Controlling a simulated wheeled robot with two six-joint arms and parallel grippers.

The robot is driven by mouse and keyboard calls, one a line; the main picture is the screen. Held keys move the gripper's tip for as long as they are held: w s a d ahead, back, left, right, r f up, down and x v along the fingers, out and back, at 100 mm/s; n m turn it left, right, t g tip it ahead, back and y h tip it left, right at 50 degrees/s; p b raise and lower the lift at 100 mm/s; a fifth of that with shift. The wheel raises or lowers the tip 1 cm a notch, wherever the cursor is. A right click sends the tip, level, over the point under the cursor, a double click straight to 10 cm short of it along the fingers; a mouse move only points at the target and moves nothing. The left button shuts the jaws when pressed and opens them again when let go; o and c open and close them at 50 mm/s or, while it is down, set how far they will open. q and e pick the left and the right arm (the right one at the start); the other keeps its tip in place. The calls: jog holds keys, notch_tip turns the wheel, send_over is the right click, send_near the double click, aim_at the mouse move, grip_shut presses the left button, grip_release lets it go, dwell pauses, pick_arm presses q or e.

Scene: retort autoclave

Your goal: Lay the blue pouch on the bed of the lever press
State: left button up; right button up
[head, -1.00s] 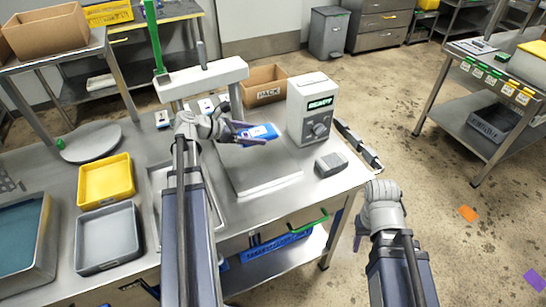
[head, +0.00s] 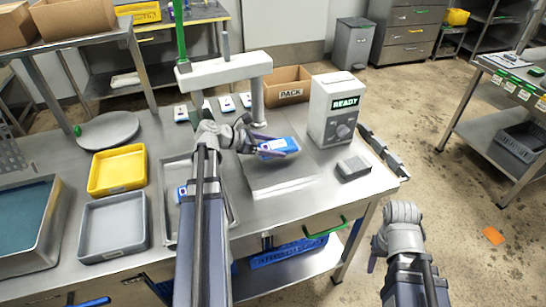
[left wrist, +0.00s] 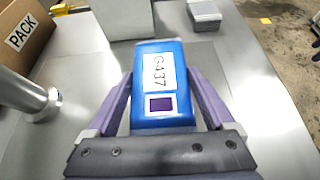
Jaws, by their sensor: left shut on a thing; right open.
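The blue pouch (head: 280,148) carries a white label reading G-437 in the left wrist view (left wrist: 160,105). My left gripper (head: 266,146) is shut on it, one finger along each side. The pouch is over the back part of the lever press's flat metal bed (head: 285,182); whether it touches the bed is unclear. The lever press (head: 222,72) has a white crossbar on posts and an upright green lever (head: 180,30). The visible bed is bare. My right gripper (head: 374,258) is open and empty, off the table's front right edge.
A READY control box (head: 335,112) and a grey block (head: 353,168) stand right of the bed. A PACK carton (head: 288,94) is behind. Left are a metal tray (head: 169,225) with another pouch, and yellow (head: 118,170) and grey (head: 113,227) trays. Several pouches lie behind the press.

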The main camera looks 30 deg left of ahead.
pick_arm(q)
jog(key=shift+f+b, duration=1.3)
jog(key=shift+f, duration=0.35)
jog(key=shift+f, duration=0.2)
jog(key=o, duration=1.2)
jog(key=shift+o, duration=0.2)
jog(key=shift+s+a+r, duration=0.15)
jog(key=shift+r, duration=0.3)
jog(key=p+v, duration=0.5)
jog(key=v, duration=0.5)
jog(key=shift+s+a+r, duration=0.1)
jog(key=shift+s+a, duration=0.05)
jog(key=shift+a, duration=0.05)
jog(key=shift+s+a+r+p, duration=0.15)
jog(key=shift+s+a+p, duration=0.15)
jog(key=shift+s+p, duration=0.1)
